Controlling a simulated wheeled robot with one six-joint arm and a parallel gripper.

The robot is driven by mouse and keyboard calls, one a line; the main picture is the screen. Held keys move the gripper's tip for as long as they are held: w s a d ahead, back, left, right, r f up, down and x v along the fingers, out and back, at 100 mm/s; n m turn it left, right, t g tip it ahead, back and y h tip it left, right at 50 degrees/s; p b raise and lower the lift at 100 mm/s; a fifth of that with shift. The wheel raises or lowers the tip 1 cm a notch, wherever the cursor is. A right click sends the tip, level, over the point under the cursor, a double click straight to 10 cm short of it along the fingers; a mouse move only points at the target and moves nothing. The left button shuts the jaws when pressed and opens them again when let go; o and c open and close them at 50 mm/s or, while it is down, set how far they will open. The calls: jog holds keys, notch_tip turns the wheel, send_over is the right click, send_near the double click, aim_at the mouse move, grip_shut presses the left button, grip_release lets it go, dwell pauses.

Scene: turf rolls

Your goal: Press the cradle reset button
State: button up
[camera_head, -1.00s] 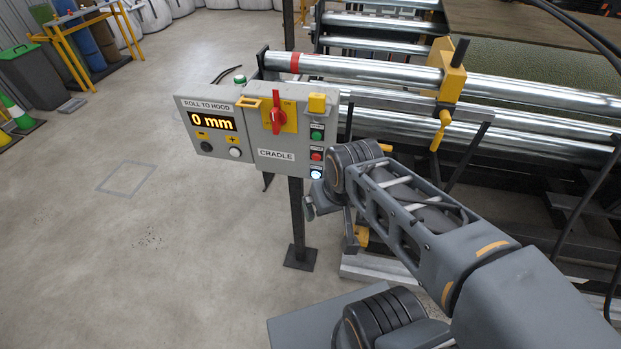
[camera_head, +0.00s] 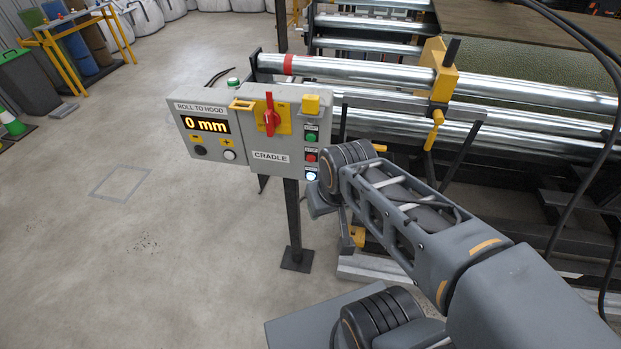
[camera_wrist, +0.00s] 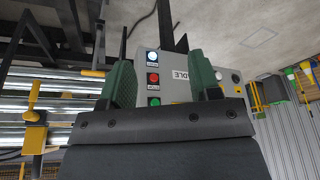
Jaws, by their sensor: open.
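The grey cradle control box (camera_head: 282,178) stands on a post. Its right column holds a green button (camera_head: 311,137), a red button (camera_head: 310,156) and a lit white-blue button (camera_head: 311,176) at the bottom. The small labels are unreadable, so I cannot confirm which is reset. In the wrist view, which is upside down, the lit button (camera_wrist: 152,56) is above the red and green ones. My gripper (camera_wrist: 160,62) is open and empty, its green fingers on either side of the button column in that picture. Contact cannot be seen. In the head view my wrist hides the fingers.
A roll-to-hood display box (camera_head: 206,127) reading 0 mm adjoins on the left. A red rotary switch (camera_head: 269,115) and a yellow block (camera_head: 311,104) sit on the cradle box. Metal rollers (camera_head: 350,70) lie behind.

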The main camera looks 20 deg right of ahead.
grip_shut()
dwell(0.3)
dwell(0.8)
